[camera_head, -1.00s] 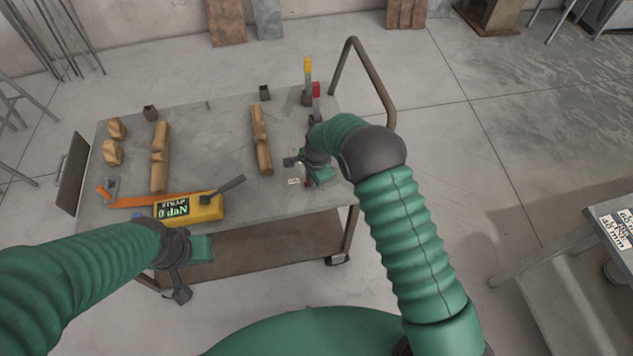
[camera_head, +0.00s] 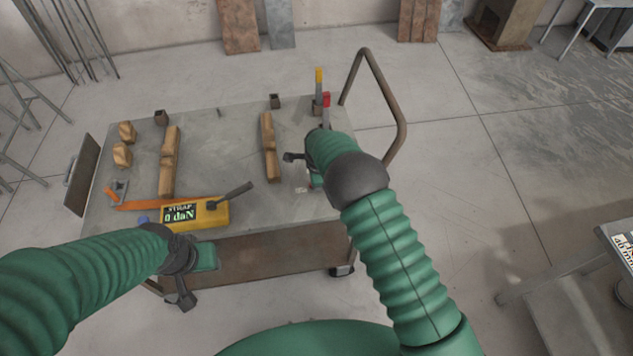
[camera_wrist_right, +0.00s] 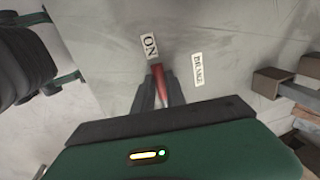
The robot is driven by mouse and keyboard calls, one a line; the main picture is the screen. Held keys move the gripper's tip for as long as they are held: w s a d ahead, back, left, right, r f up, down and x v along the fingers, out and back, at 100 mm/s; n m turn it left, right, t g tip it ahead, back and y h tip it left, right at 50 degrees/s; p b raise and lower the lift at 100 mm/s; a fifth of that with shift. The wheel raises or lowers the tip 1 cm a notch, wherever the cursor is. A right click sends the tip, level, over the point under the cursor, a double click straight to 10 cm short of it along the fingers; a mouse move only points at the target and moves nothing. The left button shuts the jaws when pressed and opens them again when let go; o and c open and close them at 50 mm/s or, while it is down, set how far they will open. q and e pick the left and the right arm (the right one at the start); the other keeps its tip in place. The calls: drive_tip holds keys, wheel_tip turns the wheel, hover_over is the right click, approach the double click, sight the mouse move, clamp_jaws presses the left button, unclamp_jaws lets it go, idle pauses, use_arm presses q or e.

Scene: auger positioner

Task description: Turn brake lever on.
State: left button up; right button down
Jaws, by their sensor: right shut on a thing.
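The red brake lever (camera_wrist_right: 158,79) shows in the right wrist view, its end near the white "ON" label (camera_wrist_right: 150,46). A "BRAKE" label (camera_wrist_right: 198,69) lies to its right on the grey top. My right gripper (camera_wrist_right: 160,88) is shut on the lever, one dark finger on each side. In the head view my right arm hides the lever and most of that gripper above the right part of the cart top (camera_head: 220,135). My left gripper (camera_head: 186,285) hangs in front of the cart's near edge, clear of the lever; its jaw opening is unclear.
A yellow strap gauge box (camera_head: 218,214) reading 0 daN lies at the near left. Wooden beams (camera_head: 270,150) (camera_head: 169,165) lie on the top. Yellow-tipped (camera_head: 319,77) and red-tipped (camera_head: 326,99) handles stand at the back right, beside the cart's push bar (camera_head: 385,85).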

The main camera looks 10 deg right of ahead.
drive_tip(key=shift+w+a, duration=0.1)
drive_tip(key=shift+w, duration=0.05)
drive_tip(key=c, duration=1.4)
unclamp_jaws()
drive_tip(key=shift+o, duration=0.2)
drive_tip(key=s+r, duration=0.3)
drive_tip(key=r, duration=1.3)
drive_tip(key=shift+s+r, duration=0.15)
drive_tip(key=shift+r, duration=0.05)
